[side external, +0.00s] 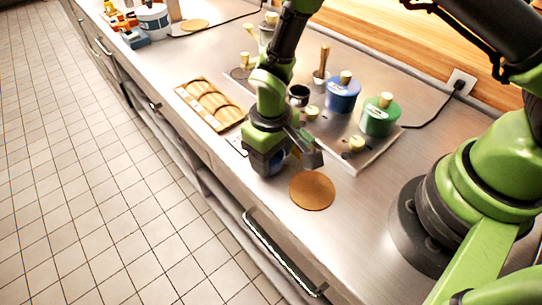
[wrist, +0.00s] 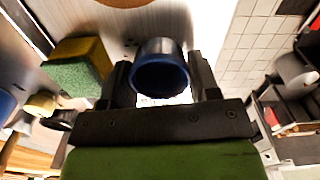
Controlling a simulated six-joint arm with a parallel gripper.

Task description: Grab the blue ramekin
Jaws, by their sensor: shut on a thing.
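The blue ramekin (wrist: 160,78) is a small dark blue cup, seen in the wrist view between the two black fingers of my gripper (wrist: 164,88). The fingers are shut on its sides. In the side external view, my gripper (side external: 283,152) is low over the steel counter near its front edge, and the blue ramekin (side external: 262,163) shows partly beneath the green wrist. I cannot tell whether the ramekin touches the counter.
A round brown disc (side external: 312,191) lies right of my gripper. A wooden tray (side external: 210,104) with hollows lies to the left. Behind stand a blue pot (side external: 342,97) and a green pot (side external: 380,116) on a metal plate. A sponge (wrist: 80,68) sits beside my gripper.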

